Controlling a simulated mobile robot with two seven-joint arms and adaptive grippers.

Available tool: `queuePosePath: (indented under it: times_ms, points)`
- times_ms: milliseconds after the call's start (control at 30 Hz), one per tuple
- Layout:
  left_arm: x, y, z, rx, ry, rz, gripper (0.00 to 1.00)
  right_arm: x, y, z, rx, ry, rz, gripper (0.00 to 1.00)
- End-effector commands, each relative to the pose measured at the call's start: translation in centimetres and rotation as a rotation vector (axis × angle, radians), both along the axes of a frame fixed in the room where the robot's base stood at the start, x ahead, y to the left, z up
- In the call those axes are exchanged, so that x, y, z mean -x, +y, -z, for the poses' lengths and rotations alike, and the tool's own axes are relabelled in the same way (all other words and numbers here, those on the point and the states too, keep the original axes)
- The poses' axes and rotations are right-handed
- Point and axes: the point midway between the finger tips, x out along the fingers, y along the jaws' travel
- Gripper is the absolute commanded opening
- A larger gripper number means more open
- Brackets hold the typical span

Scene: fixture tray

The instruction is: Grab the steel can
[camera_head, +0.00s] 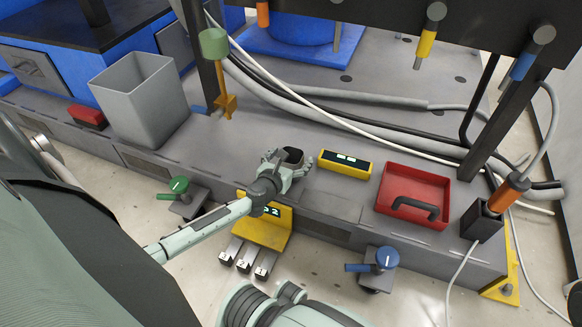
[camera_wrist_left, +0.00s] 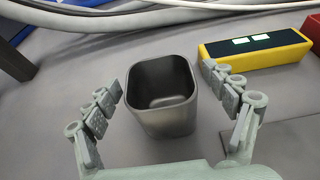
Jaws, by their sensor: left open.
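The steel can (camera_wrist_left: 163,110) is a dark grey, open-topped, empty container with rounded square sides. It stands upright on the grey surface in the left wrist view, between the spread fingers of my left gripper (camera_wrist_left: 165,98). Gaps show between the can and both fingers, so it is not gripped. In the head view the left gripper (camera_head: 287,165) is at the grey platform's front edge, and the can (camera_head: 292,155) shows as a dark opening between its fingers. The can's lower part is hidden there by the gripper. My right gripper does not show.
A yellow box with a lit display (camera_head: 345,167) stands just right of the can. A red tray with a black handle (camera_head: 427,187) is farther right. A large grey bin (camera_head: 141,105) stands at left. Cables (camera_head: 330,113) run behind the can.

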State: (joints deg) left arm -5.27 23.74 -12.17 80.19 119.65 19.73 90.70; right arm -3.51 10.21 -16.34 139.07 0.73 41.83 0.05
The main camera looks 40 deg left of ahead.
Motion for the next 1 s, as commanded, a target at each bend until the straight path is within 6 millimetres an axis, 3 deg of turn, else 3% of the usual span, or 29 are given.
queuePosePath:
  times_ms: [67, 500, 767, 1000]
  points:
    - [0.0, 0.0, 0.0, 0.000, 0.000, 0.000, 0.84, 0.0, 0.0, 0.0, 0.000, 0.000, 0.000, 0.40]
    - [0.1, 0.0, 0.0, -0.001, 0.000, 0.000, 0.30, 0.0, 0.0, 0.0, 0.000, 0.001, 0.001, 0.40]
    - [0.0, 0.0, -0.2, -0.001, -0.001, 0.000, 0.28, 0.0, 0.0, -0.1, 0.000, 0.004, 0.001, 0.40]
    - [0.0, 0.0, -2.8, -0.001, -0.002, 0.000, 0.28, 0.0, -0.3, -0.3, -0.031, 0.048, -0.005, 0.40]
